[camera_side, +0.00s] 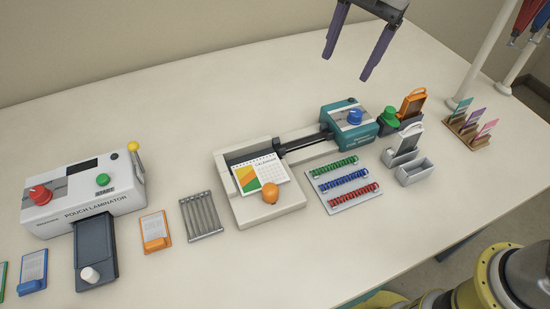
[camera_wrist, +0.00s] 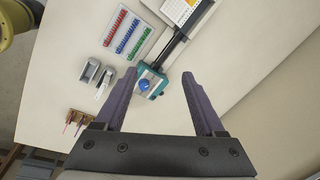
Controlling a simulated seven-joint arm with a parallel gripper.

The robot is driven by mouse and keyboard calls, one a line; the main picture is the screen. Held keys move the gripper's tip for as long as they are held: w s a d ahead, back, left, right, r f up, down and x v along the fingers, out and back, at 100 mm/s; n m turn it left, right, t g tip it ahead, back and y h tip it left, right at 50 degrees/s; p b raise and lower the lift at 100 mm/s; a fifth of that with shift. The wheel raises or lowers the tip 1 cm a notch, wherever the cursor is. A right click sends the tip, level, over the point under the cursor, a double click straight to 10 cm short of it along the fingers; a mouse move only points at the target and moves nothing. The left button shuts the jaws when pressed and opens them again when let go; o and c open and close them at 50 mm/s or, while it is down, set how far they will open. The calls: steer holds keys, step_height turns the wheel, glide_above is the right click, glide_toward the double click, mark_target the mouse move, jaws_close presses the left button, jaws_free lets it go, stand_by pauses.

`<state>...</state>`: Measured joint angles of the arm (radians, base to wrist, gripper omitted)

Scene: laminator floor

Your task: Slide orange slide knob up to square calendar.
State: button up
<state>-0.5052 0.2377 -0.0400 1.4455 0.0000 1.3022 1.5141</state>
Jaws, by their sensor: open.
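The orange slide knob (camera_side: 270,192) sits at the front of a cream slide base, touching or close to the lower right edge of the calendar. The square calendar (camera_side: 258,173), white with a colored corner picture, lies tilted on the base (camera_side: 287,203). In the wrist view only part of the calendar (camera_wrist: 181,11) shows at the top edge, and the orange knob is out of view. My gripper (camera_side: 347,66) is open and empty, high above the back of the table, right of the calendar. Its purple fingers also show in the wrist view (camera_wrist: 163,85).
A teal machine (camera_side: 345,121) with a blue knob joins the base by a dark rail (camera_side: 302,141). Colored binding coils (camera_side: 347,180) lie in front. A pouch laminator (camera_side: 82,190) stands left. Grey and orange holders stand right. The back of the table is clear.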

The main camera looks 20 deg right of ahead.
steer(key=w+a+f+n+g, duration=0.1)
steer(key=a+f, duration=0.5)
steer(key=a, duration=0.2)
steer(key=n+g+h, duration=0.1)
steer(key=n, duration=0.1)
glide_toward(270, 188)
step_height(270, 188, down, 9)
steer(key=shift+f, duration=0.15)
jaws_close()
stand_by(0.9)
